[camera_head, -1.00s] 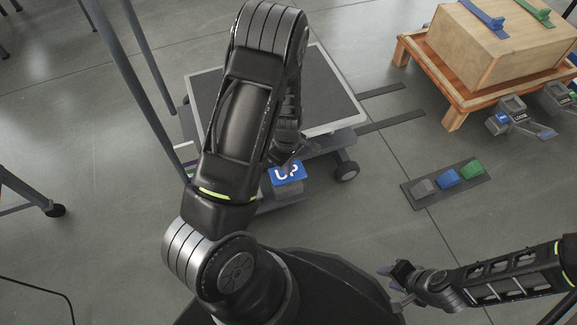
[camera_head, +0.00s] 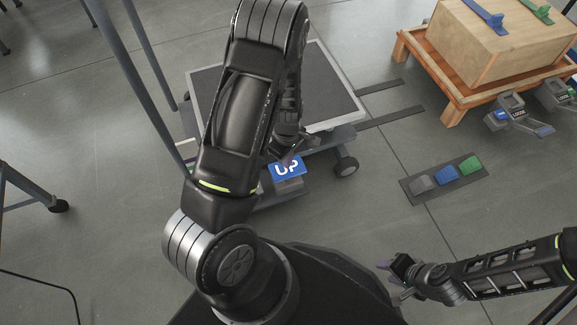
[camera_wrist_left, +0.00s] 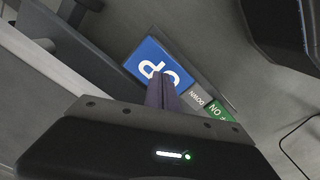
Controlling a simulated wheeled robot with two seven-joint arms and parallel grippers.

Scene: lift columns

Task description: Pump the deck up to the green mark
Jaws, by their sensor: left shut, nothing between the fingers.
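The deck (camera_head: 333,112) is a dark, light-rimmed platform on a wheeled cart, partly hidden behind my left arm. A blue pedal marked UP (camera_head: 287,172) sits at its near side and also shows in the left wrist view (camera_wrist_left: 176,62). My left gripper (camera_head: 290,158) is shut and empty, just above the pedal's far edge; its fingertips (camera_wrist_left: 160,88) overlap the pedal in the wrist view. I cannot tell whether they touch. My right gripper (camera_head: 388,273) is open and empty at lower right, away from the cart.
A wooden crate (camera_head: 500,45) stands on an orange-brown stand (camera_head: 453,117) at upper right, with pedals marked LOCK (camera_head: 512,112) nearby. A floor plate (camera_head: 415,197) carries grey, blue and green blocks. Grey posts (camera_head: 150,95) rise at left. Floor between cart and plate is clear.

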